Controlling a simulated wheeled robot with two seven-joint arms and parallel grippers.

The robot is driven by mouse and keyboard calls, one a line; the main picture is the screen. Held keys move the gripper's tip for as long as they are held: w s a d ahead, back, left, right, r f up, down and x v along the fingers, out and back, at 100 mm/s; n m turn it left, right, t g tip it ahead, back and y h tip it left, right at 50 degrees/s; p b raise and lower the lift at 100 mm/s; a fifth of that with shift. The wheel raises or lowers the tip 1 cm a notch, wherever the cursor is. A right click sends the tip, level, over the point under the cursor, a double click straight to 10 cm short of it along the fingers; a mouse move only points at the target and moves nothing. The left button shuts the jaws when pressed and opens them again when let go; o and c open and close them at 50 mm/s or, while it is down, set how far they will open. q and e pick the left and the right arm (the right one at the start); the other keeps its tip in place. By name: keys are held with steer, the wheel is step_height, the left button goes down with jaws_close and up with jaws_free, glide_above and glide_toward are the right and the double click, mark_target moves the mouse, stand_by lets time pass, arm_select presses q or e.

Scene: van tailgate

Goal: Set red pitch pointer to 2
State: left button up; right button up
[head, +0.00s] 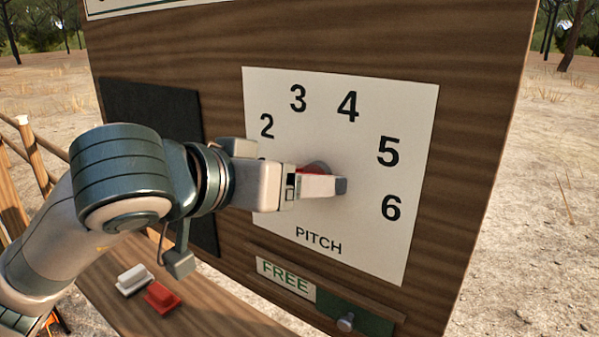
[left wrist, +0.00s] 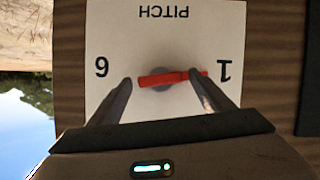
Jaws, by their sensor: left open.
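The red pitch pointer (left wrist: 172,77) is a narrow bar on a grey round hub in the left wrist view, which is upside down. Its longer end reaches toward the 1. In the head view only a bit of its red (head: 311,169) shows behind my gripper. The white pitch dial (head: 290,215) carries numbers; the 2 (head: 267,126) is at its upper left, and the 1 is mostly hidden by my arm. My left gripper (head: 341,186) is at the dial's middle. In the left wrist view its open fingers (left wrist: 160,79) stand either side of the hub, one overlapping the pointer's longer end.
The dial is on an upright wooden panel with a dark board (head: 135,105) at left. Below are a FREE sign (head: 285,278) and a green strip with a knob (head: 346,322). A white block (head: 134,279) and a red block (head: 161,297) sit on the wooden shelf (head: 205,312).

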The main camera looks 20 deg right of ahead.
arm_select(q)
steer(key=shift+w+d, duration=0.1)
steer(key=c, duration=1.5)
steer(key=shift+f, duration=0.1)
